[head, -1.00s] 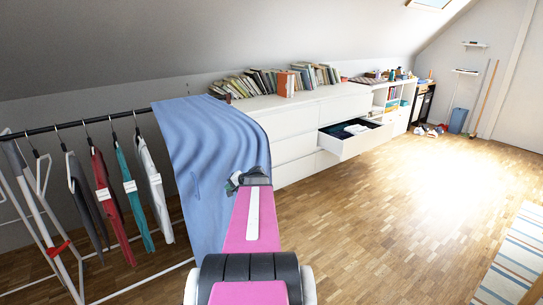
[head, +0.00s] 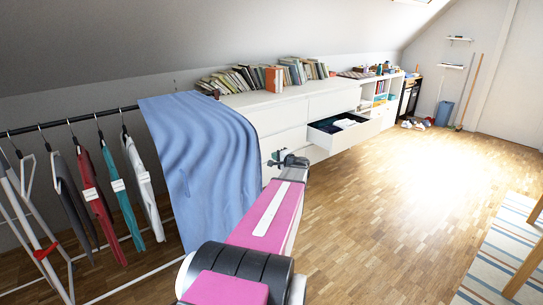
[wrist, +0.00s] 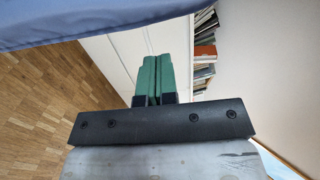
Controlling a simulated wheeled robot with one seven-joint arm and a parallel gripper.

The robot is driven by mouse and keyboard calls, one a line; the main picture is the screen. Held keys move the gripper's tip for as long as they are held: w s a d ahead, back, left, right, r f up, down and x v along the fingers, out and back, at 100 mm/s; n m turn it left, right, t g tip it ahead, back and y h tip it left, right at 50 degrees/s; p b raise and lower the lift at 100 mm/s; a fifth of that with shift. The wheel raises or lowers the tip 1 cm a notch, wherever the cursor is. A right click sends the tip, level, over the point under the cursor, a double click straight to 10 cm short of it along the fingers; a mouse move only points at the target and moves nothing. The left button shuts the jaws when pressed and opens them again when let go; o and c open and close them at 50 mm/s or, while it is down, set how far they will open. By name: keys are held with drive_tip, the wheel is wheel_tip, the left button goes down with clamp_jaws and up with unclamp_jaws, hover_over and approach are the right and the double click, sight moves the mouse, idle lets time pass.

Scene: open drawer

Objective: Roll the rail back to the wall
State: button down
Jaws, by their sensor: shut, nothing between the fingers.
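The clothes rail (head: 72,121) stands at the left in the head view, with a black top bar and white legs. Several garments hang on it, and a blue cloth (head: 200,150) drapes over its right end. My gripper (head: 287,158) is just right of the blue cloth, in front of the white drawers, and looks apart from the rail. In the wrist view its green fingers (wrist: 153,78) are together and empty. The blue cloth also shows along the top left of the wrist view (wrist: 60,20).
A white dresser (head: 270,113) runs along the sloped wall with books on top. One drawer (head: 340,134) stands open, with folded clothes inside. A striped rug (head: 490,262) and wooden legs are at the right. The wooden floor (head: 380,215) between is clear.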

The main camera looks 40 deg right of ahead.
sight(258, 148)
drive_tip(key=w, duration=0.4)
drive_tip(key=w+f, duration=0.1)
drive_tip(key=w, duration=0.3)
drive_tip(key=w+d, duration=0.1)
drive_tip(key=w, duration=0.3)
drive_tip(key=shift+w+f, duration=0.15)
drive_tip(key=shift+f, duration=0.05)
